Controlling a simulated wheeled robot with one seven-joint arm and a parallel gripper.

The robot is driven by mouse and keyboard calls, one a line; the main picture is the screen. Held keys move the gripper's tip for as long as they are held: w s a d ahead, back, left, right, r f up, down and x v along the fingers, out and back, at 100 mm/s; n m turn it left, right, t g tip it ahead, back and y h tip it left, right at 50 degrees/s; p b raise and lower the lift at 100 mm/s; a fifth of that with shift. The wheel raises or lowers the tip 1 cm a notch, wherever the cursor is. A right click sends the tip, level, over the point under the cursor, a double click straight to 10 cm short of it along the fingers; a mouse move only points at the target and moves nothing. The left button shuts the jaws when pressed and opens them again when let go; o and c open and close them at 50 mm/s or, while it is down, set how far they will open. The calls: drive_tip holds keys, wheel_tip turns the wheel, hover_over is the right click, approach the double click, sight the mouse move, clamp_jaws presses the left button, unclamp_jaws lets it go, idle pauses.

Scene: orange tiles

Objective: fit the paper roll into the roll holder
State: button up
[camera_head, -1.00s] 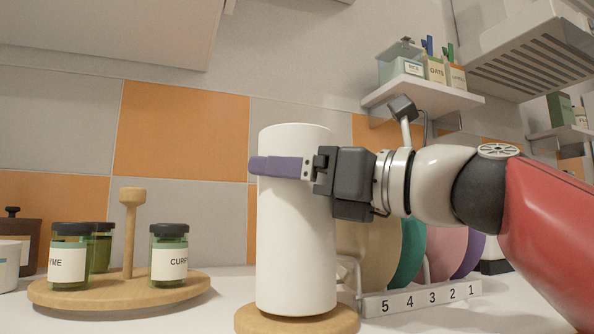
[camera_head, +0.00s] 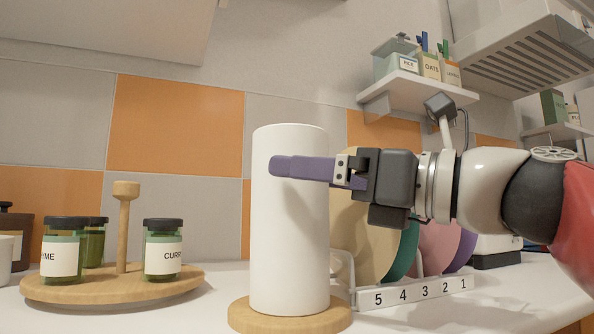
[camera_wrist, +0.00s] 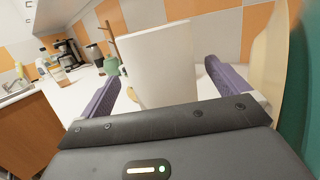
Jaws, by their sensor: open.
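The white paper roll (camera_head: 290,245) stands upright on the round wooden base of the roll holder (camera_head: 290,318) in the head view. The holder's post is not visible. My gripper (camera_head: 285,167) is at the upper part of the roll, with one purple finger in front of it. In the wrist view the roll (camera_wrist: 160,65) stands between the two spread purple fingers of my gripper (camera_wrist: 165,82), with visible gaps on both sides. The gripper is open.
A wooden turntable (camera_head: 110,290) with spice jars (camera_head: 163,255) is at the left. Plates stand in a numbered rack (camera_head: 415,292) right behind the roll. A shelf with small boxes (camera_head: 420,90) hangs above my arm. Counter space shows at the right front.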

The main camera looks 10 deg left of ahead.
drive_tip(key=shift+v, duration=1.7)
